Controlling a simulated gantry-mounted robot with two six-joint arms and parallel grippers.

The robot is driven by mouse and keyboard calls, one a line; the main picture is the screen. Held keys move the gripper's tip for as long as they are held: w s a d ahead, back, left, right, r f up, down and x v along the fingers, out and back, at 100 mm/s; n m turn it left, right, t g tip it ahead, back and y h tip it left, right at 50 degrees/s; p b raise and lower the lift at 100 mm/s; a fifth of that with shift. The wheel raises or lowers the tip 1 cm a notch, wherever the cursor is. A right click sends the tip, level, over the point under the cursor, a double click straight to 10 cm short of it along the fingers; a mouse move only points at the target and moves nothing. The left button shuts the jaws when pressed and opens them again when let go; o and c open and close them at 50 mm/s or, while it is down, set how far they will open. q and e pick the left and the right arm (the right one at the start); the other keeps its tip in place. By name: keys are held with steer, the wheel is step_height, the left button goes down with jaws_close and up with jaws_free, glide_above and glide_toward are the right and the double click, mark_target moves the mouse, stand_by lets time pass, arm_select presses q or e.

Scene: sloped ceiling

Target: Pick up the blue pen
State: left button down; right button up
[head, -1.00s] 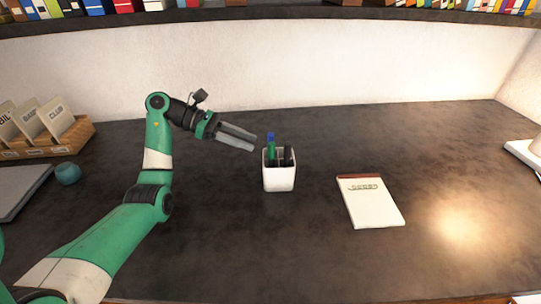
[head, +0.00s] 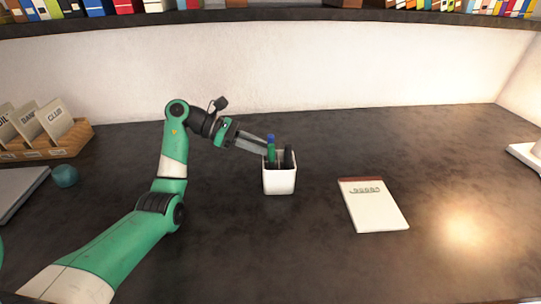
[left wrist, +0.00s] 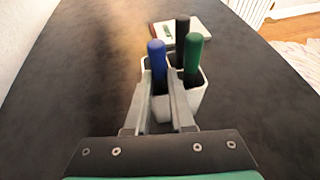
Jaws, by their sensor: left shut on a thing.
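The blue pen (left wrist: 157,65) stands upright in a white pen cup (head: 279,181); its blue top (head: 270,139) shows above the rim in the head view. My left gripper (left wrist: 161,92) reaches in from the left at the cup's rim, its fingers either side of the blue pen and shut on it. A green pen (left wrist: 193,58) and a black pen (left wrist: 182,28) stand in the same cup beside the blue one. My right gripper is not in view.
A notepad (head: 373,208) lies right of the cup. At the left are a card box (head: 60,145), a teal object (head: 65,176) and a grey flat item (head: 18,185). A white object (head: 526,156) is at the right edge. The desk around the cup is clear.

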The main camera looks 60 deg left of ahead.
arm_select(q)
step_height(320, 180, up, 12)
steer(key=p, duration=0.4)
steer(key=s+a+p, duration=0.4)
steer(key=s+p, duration=0.3)
steer(key=p, duration=0.3)
steer(key=s+a+p, duration=0.5)
steer(key=s+p, duration=0.3)
steer(key=p, duration=0.3)
steer(key=shift+a, duration=0.3)
steer(key=shift+s, duration=0.1)
